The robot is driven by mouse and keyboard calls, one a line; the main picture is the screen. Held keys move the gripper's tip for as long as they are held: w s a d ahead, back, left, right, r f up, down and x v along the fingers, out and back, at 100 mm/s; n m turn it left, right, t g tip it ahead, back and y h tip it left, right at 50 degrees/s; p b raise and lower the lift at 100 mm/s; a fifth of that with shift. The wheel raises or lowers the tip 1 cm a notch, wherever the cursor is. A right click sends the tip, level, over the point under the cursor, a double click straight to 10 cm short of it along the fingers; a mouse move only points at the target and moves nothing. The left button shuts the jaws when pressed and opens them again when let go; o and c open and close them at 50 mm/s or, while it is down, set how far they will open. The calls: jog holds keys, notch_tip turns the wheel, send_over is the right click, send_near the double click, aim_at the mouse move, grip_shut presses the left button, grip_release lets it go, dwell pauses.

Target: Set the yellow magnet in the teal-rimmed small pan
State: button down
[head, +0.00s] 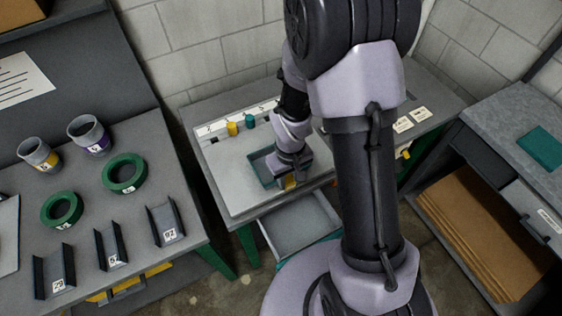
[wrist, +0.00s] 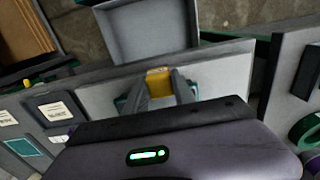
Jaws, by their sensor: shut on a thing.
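The yellow magnet (wrist: 159,82) is a small block between the two fingers of my gripper (wrist: 161,92) in the wrist view. My gripper is shut on it. In the head view my gripper (head: 289,180) hangs low over the front part of the middle bench, with the yellow magnet (head: 289,184) just showing at its tip. The teal-rimmed small pan (head: 262,168) lies at and behind the gripper, partly hidden by it. Teal bits of its rim show on both sides of the fingers in the wrist view. I cannot tell whether the magnet touches the pan.
A yellow cylinder (head: 231,129) and a teal one (head: 250,121) stand by the marked strip at the bench's back. An open drawer (head: 300,222) juts out below the front edge. The left bench carries green rings (head: 125,174), cups and angled brackets. The bench's left part is clear.

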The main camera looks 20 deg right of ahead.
jog(key=w, duration=0.7)
jog(key=shift+d+f, duration=0.3)
jog(key=shift+f, duration=0.05)
jog(key=shift+w+f, duration=0.1)
jog(key=shift+f, duration=0.1)
jog(key=shift+f+b, duration=0.8)
jog(key=shift+f, duration=0.9)
jog(key=c, duration=1.1)
grip_release()
jog(key=shift+o, duration=0.2)
